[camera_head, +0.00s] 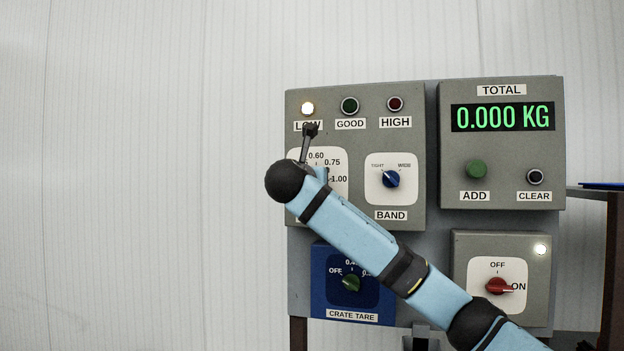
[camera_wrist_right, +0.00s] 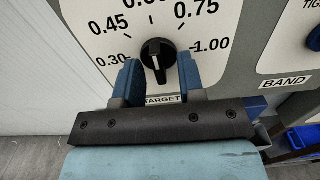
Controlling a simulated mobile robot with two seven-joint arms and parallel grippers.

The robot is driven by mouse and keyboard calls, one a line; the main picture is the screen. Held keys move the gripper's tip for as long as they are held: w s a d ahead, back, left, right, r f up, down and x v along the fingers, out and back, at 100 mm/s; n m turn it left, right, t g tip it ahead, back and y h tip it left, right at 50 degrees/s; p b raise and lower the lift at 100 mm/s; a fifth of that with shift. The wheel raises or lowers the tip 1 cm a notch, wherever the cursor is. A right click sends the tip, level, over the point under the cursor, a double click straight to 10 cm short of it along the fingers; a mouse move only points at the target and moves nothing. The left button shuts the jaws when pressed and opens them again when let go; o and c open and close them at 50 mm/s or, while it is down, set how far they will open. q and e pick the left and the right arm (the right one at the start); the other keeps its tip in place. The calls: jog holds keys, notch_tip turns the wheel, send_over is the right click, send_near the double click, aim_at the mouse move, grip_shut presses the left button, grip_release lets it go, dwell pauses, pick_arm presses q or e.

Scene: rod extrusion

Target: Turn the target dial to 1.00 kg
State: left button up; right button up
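The target dial is a black knob (camera_wrist_right: 157,55) with a white line, on a white plate (camera_wrist_right: 90,12) marked 0.30, 0.45, 0.75 and 1.00. Its bar stands roughly upright in the wrist view; I cannot tell for certain which mark it points to. In the head view my right wrist hides the knob, and the plate (camera_head: 338,158) shows partly. My right gripper (camera_wrist_right: 158,70) is open, its blue fingers on either side of the knob's lower part with gaps visible; contact is not seen. My left gripper is not in view.
The band dial (camera_head: 391,179) is right of the target plate. The crate tare dial (camera_head: 351,283) is below, and a red switch (camera_head: 498,286) is at lower right. The display (camera_head: 502,117) reads 0.000 KG. The LOW lamp (camera_head: 307,108) is lit.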

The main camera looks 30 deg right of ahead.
jog(key=shift+c, duration=0.2)
grip_shut()
jog(key=shift+w+a+m+b, duration=0.1)
jog(key=shift+m+b, duration=0.75)
jog(key=shift+m, duration=3.6)
jog(key=shift+w+m+b, duration=0.1)
jog(key=shift+m+b, duration=0.75)
jog(key=shift+m, duration=3.6)
jog(key=shift+o, duration=0.2)
grip_release()
jog(key=shift+s+r, duration=0.1)
jog(key=shift+s, duration=0.05)
